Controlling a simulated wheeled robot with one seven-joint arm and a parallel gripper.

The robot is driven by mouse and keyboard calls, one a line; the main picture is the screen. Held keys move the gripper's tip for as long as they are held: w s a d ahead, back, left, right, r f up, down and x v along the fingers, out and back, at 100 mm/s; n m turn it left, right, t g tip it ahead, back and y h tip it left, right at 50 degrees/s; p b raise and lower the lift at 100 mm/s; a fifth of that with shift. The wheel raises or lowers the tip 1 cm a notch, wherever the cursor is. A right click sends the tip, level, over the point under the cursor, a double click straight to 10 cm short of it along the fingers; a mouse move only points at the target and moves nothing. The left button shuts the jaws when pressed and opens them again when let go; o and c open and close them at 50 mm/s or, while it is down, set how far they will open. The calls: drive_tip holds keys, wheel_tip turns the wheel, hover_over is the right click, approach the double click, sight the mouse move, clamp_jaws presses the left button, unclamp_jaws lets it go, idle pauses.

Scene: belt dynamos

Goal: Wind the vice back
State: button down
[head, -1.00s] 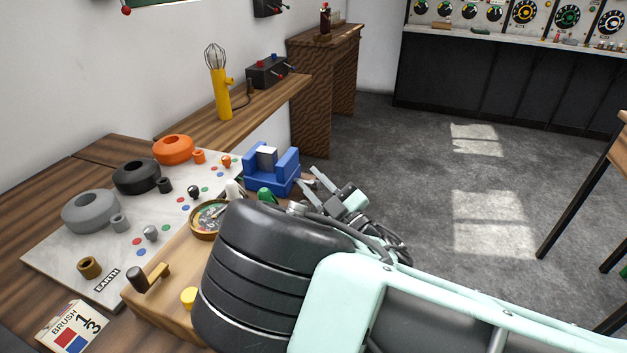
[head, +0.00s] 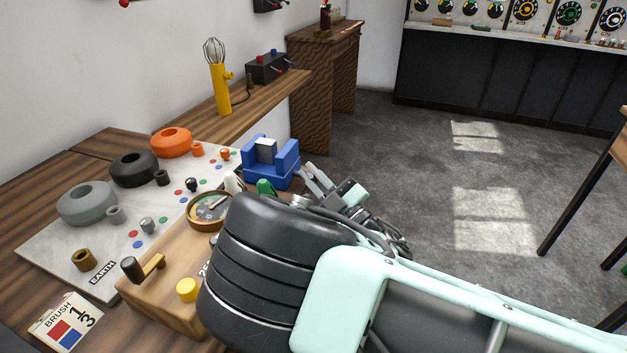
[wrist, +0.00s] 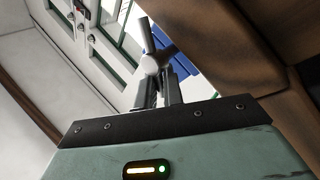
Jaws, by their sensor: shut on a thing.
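The blue vice (head: 270,175) stands at the far right end of the bench with a pale grey block (head: 266,150) between its jaws. My gripper (head: 309,172) is at its right side in the head view. In the wrist view my gripper (wrist: 159,82) is shut on the grey vice handle (wrist: 151,40), which has a round hub and a bar standing out above the fingers. Part of the blue vice (wrist: 190,62) shows behind the handle. In the head view the handle is too small to make out clearly.
A wooden box with a crank (head: 131,268) and yellow knob (head: 187,290) lies left of my arm. A round wooden dish (head: 208,212) and a white board (head: 45,243) with grey, black and orange rings are behind. Right of the vice is open floor.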

drive_tip(key=n+g+y+b, duration=0.1)
drive_tip(key=n+y+b, duration=0.1)
drive_tip(key=n+b, duration=0.2)
drive_tip(key=f+n+g+y+b, duration=0.1)
drive_tip(key=n+g+y+b, duration=0.1)
drive_tip(key=n+b, duration=0.2)
drive_tip(key=f+n+g+y+b, duration=0.1)
drive_tip(key=n+g+y+b, duration=0.1)
drive_tip(key=n+b, duration=0.2)
drive_tip(key=shift+s+a+y+b, duration=0.15)
drive_tip(key=shift+s+y+b, duration=0.15)
drive_tip(key=shift+y, duration=0.1)
drive_tip(key=shift+r+n+g+b, duration=0.2)
drive_tip(key=shift+n+g+b, duration=0.2)
drive_tip(key=shift+n+g, duration=0.15)
drive_tip(key=c, duration=1.7)
unclamp_jaws()
drive_tip(key=shift+r, duration=0.1)
